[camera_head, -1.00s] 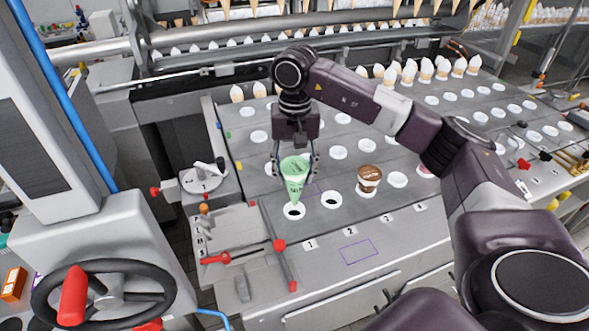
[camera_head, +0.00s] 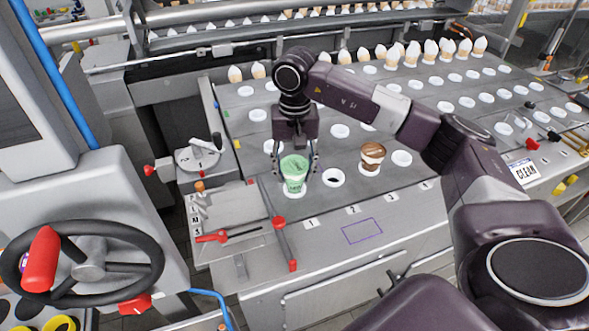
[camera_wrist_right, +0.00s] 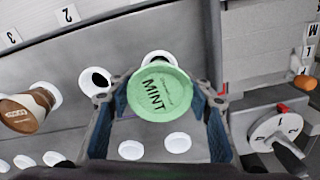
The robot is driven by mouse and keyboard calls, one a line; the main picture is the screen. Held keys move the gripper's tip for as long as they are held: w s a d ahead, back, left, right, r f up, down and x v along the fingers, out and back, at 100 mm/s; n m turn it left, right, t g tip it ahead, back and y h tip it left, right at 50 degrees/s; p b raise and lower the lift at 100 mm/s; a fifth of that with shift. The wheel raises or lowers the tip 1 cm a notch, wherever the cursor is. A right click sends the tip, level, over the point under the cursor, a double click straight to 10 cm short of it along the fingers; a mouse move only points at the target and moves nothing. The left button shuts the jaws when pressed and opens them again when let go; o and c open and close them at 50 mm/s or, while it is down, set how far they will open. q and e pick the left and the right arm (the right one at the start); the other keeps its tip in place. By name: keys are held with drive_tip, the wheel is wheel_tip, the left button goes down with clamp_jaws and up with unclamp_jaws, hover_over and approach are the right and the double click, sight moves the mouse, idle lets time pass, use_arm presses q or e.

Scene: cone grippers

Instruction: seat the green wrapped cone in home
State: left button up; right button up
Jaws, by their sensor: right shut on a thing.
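The green wrapped cone (camera_head: 294,170), with a lid reading MINT (camera_wrist_right: 160,92), is upright between the fingers of my right gripper (camera_head: 295,168). The gripper is shut on it, one finger on each side. The cone's lower end is down inside a white-rimmed hole (camera_head: 292,191) in the front row, at the left end. The tip is hidden in it, and the rim shows behind the lid in the right wrist view (camera_wrist_right: 158,57). I see no label reading home. My left gripper is not in view.
An empty white-rimmed hole (camera_head: 333,178) is just right of the cone. A brown-topped cone (camera_head: 372,156) stands beyond it. Red-tipped levers (camera_head: 279,222) stand at front left. White-tipped cones (camera_head: 430,50) line the back.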

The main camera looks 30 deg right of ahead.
drive_tip(key=shift+f, duration=0.35)
drive_tip(key=o, duration=0.9)
drive_tip(key=shift+r, duration=0.1)
wheel_tip(320, 180, up, 12)
drive_tip(key=shift+f, duration=0.1)
idle(0.9)
